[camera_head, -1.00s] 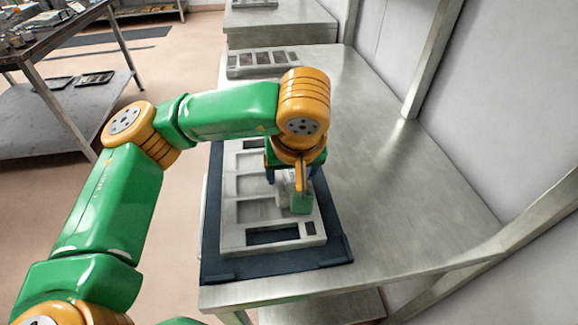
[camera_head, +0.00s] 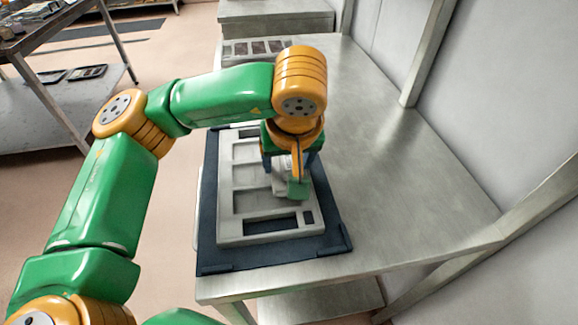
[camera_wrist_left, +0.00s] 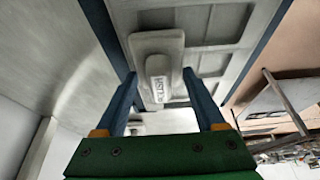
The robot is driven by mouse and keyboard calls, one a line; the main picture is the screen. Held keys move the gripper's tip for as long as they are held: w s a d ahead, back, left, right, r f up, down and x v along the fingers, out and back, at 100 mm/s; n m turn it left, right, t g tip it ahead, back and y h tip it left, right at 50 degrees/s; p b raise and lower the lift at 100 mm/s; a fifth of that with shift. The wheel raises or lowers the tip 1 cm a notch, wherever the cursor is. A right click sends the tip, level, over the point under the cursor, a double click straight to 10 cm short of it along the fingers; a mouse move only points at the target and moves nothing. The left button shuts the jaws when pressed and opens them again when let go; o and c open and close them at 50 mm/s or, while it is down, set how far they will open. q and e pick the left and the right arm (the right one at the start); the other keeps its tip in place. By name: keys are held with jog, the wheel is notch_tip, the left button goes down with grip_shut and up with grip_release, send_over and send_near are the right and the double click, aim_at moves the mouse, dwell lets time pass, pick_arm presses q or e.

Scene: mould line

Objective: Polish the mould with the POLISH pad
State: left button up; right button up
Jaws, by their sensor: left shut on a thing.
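The mould (camera_head: 227,205) is a light grey plate with several rectangular pockets and openings. It lies on a dark mat (camera_head: 215,262) near the table's front left. My left gripper (camera_head: 288,180) points down over the mould's right side, shut on the POLISH pad (camera_head: 281,188), a pale grey block partly hidden by the fingers. In the left wrist view the pad (camera_wrist_left: 158,78) sits between the two dark fingers, its white label partly readable. The pad is at the mould's surface; I cannot tell whether it touches. My right gripper is not in view.
The steel table (camera_head: 400,180) is bare to the right of the mat. A second grey plate with pockets (camera_head: 260,48) lies at its far end. A wall and metal posts (camera_head: 430,55) bound the right side. Another table (camera_head: 35,40) stands at the far left.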

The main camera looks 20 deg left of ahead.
pick_arm(q)
jog(key=shift+w+a, duration=0.4)
jog(key=shift+w, duration=0.2)
jog(key=shift+w+a, duration=0.35)
jog(key=shift+w, duration=0.2)
jog(key=shift+w+a+r+p, duration=0.1)
jog(key=shift+w+a+p, duration=0.25)
jog(key=shift+w, duration=0.15)
jog(key=shift+w+a+p, duration=0.2)
jog(key=shift+w+p, duration=0.1)
jog(key=shift+w, duration=0.15)
jog(key=shift+w+a, duration=0.25)
jog(key=shift+w, duration=0.15)
jog(key=shift+w+a+p, duration=0.45)
jog(key=shift+w+p, duration=0.15)
jog(key=shift+w, duration=0.15)
jog(key=shift+w+a, duration=0.25)
jog(key=shift+w, duration=0.2)
notch_tip(320, 180, up, 8)
jog(key=p, duration=0.7)
jog(key=shift+f, duration=0.2)
